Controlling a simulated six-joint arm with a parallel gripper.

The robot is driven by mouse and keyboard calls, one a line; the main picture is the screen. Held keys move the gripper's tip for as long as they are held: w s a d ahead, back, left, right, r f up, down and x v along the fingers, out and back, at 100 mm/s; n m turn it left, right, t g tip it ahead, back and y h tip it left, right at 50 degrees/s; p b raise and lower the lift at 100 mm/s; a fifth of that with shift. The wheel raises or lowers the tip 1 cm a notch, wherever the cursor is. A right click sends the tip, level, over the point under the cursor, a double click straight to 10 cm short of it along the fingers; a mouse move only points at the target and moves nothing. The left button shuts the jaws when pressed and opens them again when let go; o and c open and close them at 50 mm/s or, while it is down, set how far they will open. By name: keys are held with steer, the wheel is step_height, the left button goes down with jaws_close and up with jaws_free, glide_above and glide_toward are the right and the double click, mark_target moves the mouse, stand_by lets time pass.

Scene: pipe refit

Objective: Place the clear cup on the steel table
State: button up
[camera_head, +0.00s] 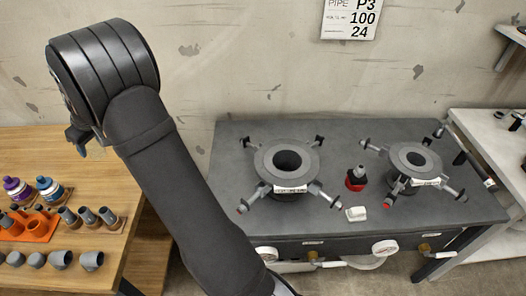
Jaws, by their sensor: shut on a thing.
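I cannot make out a clear cup in this view. My arm crosses the left half of the picture, and I cannot make out the jaws or anything held in them. A small dark part shows below the large joint at the upper left, too unclear to name. A dark grey, metal-looking table (235,151) stands at the centre right. I cannot tell for sure whether it is the steel table. Two round flange fixtures, the left one (268,166) and the right one (400,160), stand on it.
A red-and-black object (355,183) and a small white block (356,214) sit between the fixtures. Gauges and valves line the table's front. A wooden table (105,260) at left holds bottles, an orange holder (38,229) and grey pipe pieces. A pale bench (480,130) stands at right.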

steer(key=w+d+m+t+h, duration=0.1)
steer(key=w+d+m, duration=0.2)
steer(key=w+d, duration=1.05)
steer(key=w+d+m+t+h, duration=0.1)
steer(key=w+d+m, duration=0.3)
steer(key=w+d, duration=1)
steer(key=w+d+m+t+h, duration=0.15)
steer(key=d+m, duration=0.35)
steer(key=d, duration=3.4)
steer(key=s+d+m+h, duration=0.15)
steer(key=s+d, duration=0.35)
steer(key=d, duration=0.8)
steer(key=s+d+m+h, duration=0.1)
steer(key=s+d+m, duration=0.35)
steer(key=d, duration=0.75)
steer(key=s+d+m+h, duration=0.1)
steer(key=s+d, duration=0.6)
steer(key=d, duration=0.6)
steer(key=s+d+m+g+h, duration=0.1)
steer(key=s+d+m, duration=0.1)
steer(key=s+d, duration=0.9)
steer(key=s+d+m+g, duration=0.1)
steer(key=s+d+m, duration=0.2)
steer(key=s+d, duration=0.85)
glide_toward(453, 182)
steer(key=shift+w+d, duration=0.5)
steer(key=shift+w, duration=0.25)
steer(key=shift+f, duration=1.95)
